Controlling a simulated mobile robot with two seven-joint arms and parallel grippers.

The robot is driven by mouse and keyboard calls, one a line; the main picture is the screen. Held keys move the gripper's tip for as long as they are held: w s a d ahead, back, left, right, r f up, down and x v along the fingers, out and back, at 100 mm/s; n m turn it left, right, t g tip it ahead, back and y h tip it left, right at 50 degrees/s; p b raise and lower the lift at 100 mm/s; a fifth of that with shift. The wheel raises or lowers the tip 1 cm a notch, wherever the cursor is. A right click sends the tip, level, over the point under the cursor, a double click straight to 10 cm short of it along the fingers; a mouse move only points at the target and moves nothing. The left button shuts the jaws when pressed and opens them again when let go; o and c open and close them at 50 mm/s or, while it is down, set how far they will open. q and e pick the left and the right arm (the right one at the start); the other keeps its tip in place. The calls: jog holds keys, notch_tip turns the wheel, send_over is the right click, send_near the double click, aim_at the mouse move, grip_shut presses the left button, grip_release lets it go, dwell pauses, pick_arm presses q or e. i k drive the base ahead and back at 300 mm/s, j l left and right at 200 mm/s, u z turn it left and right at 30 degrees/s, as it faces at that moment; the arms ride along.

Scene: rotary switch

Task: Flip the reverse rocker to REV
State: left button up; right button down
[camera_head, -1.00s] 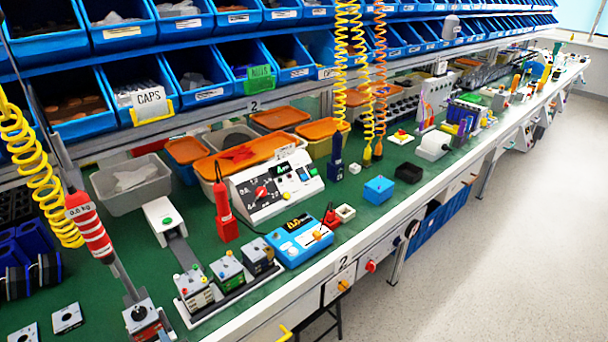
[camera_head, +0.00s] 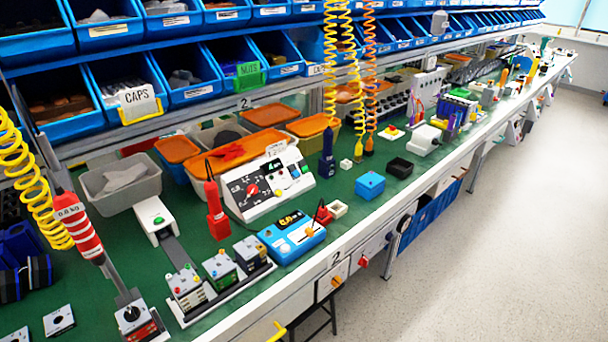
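A white control box (camera_head: 258,205) with a sloped front stands on the green bench. Its dark dial panel carries a red rotary knob (camera_head: 252,189). Green and other small controls and a small dark display sit to the right of the knob. Which of these is the reverse rocker, and how it is set, is too small to tell. A blue instrument (camera_head: 283,246) with a dark display and an orange knob stands in front of the box; its small controls are also unreadable. Neither of my grippers is in view.
A red handheld tool (camera_head: 216,212) stands upright just left of the control box. Grey and orange-lidded bins (camera_head: 122,186) are behind. A blue box (camera_head: 370,185) and a black tray (camera_head: 400,167) lie to the right. Coiled yellow cables hang above. The floor (camera_head: 470,270) at right is clear.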

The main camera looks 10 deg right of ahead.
aim_at(291, 168)
jog(key=l+u, duration=0.1)
jog(key=u, duration=0.55)
jog(key=l+u, duration=0.35)
jog(key=l, duration=0.2)
jog(key=l+u, duration=0.35)
jog(key=l, duration=0.75)
jog(key=k+l+u, duration=0.1)
jog(key=l, duration=0.45)
jog(key=l+u, duration=0.1)
jog(key=l, duration=0.45)
jog(key=k+l, duration=0.15)
jog(key=l, duration=0.4)
